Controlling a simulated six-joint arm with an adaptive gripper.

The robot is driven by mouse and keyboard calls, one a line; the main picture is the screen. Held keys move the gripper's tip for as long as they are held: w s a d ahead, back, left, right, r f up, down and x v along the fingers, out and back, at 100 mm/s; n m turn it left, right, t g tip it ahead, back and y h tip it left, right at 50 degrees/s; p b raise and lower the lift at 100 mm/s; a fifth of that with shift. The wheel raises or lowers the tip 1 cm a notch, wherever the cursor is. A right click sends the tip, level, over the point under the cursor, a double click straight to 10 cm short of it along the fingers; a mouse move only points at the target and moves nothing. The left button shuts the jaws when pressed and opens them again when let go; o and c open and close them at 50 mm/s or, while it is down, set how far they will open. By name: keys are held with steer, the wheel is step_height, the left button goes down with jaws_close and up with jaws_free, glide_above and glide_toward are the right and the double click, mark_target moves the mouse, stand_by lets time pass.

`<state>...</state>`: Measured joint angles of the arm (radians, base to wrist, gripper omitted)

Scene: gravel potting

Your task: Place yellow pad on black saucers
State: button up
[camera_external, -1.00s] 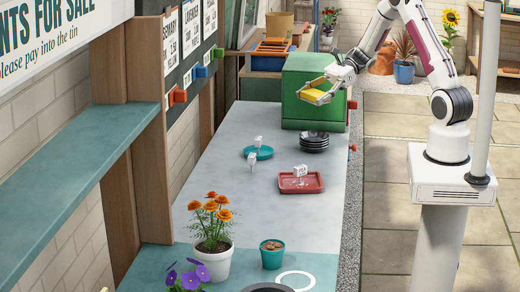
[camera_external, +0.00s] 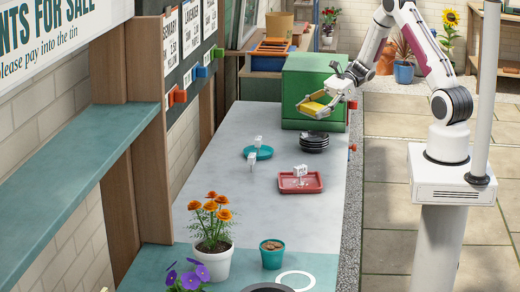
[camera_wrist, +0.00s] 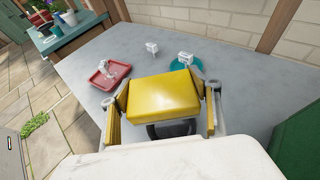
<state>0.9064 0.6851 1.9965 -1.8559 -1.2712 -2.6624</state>
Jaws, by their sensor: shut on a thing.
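The yellow pad (camera_external: 315,108) is held between the fingers of my gripper (camera_external: 318,104), which is shut on it. In the wrist view the pad (camera_wrist: 163,98) fills the space between the two fingers. The stack of black saucers (camera_external: 314,141) stands on the grey table in front of the green box. In the external view the pad is in the air above the saucers, apart from them. In the wrist view a dark curved shape (camera_wrist: 170,130) shows below the pad, mostly hidden by it; it looks like the saucers.
A green box (camera_external: 314,90) stands just behind the saucers. A red tray (camera_external: 300,188) and a teal saucer (camera_external: 257,154), both with small white cube-shaped things, are nearer the camera. Flower pots (camera_external: 212,262) stand at the near end.

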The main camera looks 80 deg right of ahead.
mark_target(311, 137)
steer(key=shift+f, duration=1.9)
steer(key=shift+f, duration=1.85)
steer(key=shift+f, duration=0.15)
steer(key=o, duration=1.1)
